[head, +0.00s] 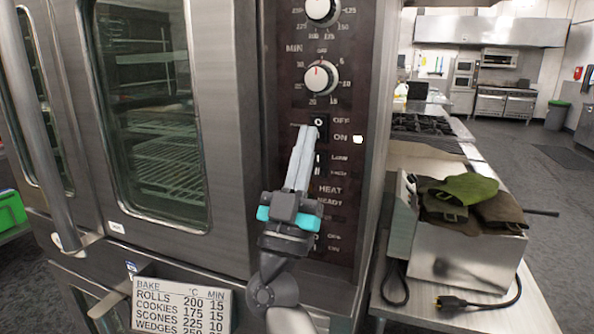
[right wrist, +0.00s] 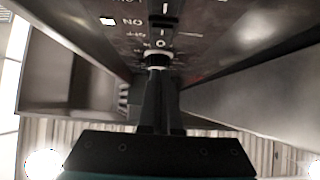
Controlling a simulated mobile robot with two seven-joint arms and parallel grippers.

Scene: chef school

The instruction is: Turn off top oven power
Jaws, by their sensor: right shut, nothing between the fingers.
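The top oven power switch (head: 319,121) is a small dark rocker on the black control panel, beside the OFF and ON labels. Its upper end shows a white O mark; my fingers hide part of its lower end in the head view. A small white light (head: 358,140) shines right of the ON label. My right gripper (head: 308,130) is shut and empty, its fingertips at or very close to the switch; contact cannot be told. In the right wrist view, the switch (right wrist: 163,24) appears just past the fingertips, with labels upside down. My left gripper is not in view.
Two dials (head: 320,78) sit above the switch, with more switches below it. The oven door (head: 155,110) and its handle (head: 40,130) are at left. A baking chart (head: 182,304) is low in front. At right, a counter holds a metal box (head: 465,262) with cloths and a cord.

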